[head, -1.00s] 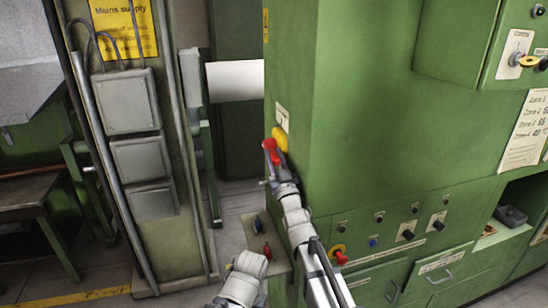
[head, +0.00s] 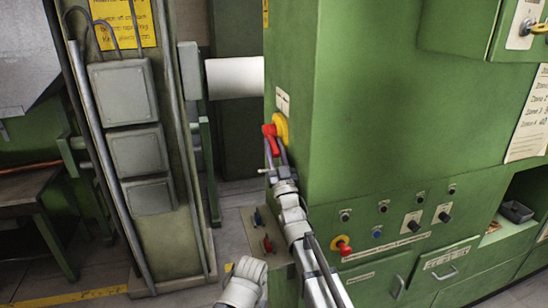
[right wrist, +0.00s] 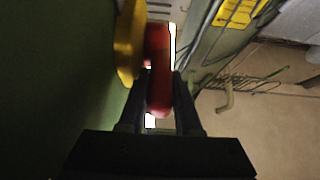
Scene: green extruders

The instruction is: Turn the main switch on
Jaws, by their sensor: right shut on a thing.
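The main switch has a red handle (head: 270,138) on a round yellow plate (head: 281,128), mounted on the near left side of the green cabinet. My right gripper (head: 276,150) reaches up to it, with its fingers on the handle. In the right wrist view the red handle (right wrist: 158,70) stands between the two dark fingers (right wrist: 160,98), beside the yellow plate (right wrist: 129,42). The right gripper is shut on the handle. The lower part of the handle is partly hidden by the fingers. My left gripper is not in view; only a pale arm link shows at the bottom.
The green cabinet (head: 370,110) fills the right, with a red and yellow knob (head: 342,246) and several small knobs low on its front. A pillar with grey boxes (head: 124,93) and a yellow sign (head: 124,22) stands left. A small ledge with levers (head: 267,243) lies below my right arm.

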